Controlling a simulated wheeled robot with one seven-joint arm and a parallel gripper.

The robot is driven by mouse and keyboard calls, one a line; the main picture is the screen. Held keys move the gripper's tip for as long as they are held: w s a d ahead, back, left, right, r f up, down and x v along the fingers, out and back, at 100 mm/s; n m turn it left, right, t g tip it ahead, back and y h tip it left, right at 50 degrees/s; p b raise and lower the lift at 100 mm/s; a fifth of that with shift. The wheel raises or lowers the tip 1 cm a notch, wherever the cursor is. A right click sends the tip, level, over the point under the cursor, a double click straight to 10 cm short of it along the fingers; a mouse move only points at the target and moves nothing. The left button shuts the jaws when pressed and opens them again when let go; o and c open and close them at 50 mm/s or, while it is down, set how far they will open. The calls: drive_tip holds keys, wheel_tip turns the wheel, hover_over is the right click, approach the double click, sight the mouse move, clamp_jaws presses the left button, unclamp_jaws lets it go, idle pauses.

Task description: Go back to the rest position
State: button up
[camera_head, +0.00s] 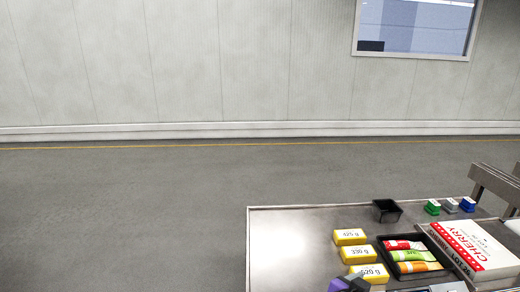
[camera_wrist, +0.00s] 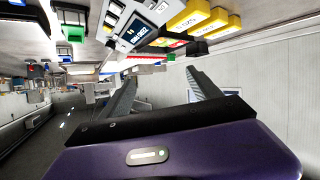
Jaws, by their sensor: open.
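My gripper (camera_wrist: 163,88) shows in the wrist view as a purple body with two grey fingers spread apart and nothing between them. In the head view a dark and purple part of it (camera_head: 349,284) shows at the bottom edge, beside the yellow block marked 620 g (camera_head: 369,274). Its fingertips are hard to make out there. The wrist view is upside down, with the table things along its top.
The metal table (camera_head: 290,240) holds yellow blocks marked 425 g (camera_head: 350,237) and 330 g (camera_head: 358,255), a black tray (camera_head: 445,272) of coloured packets, a small black bin (camera_head: 386,210) and a CHERRY box (camera_head: 478,248). The table's left part is clear. Open floor (camera_head: 120,210) lies left.

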drive_tip(key=s+a+f+n+t+y+b, duration=0.3)
drive_tip(key=s+a+f+n+t+y, duration=0.45)
drive_tip(key=s+a+n+y, duration=0.2)
drive_tip(key=s+d+y+b, duration=0.1)
drive_tip(key=s+b, duration=0.5)
drive_tip(key=s, duration=2.5)
drive_tip(key=shift+s+d+f+g+b, duration=0.2)
drive_tip(key=shift+s+d+g+b, duration=0.15)
drive_tip(key=shift+d, duration=0.1)
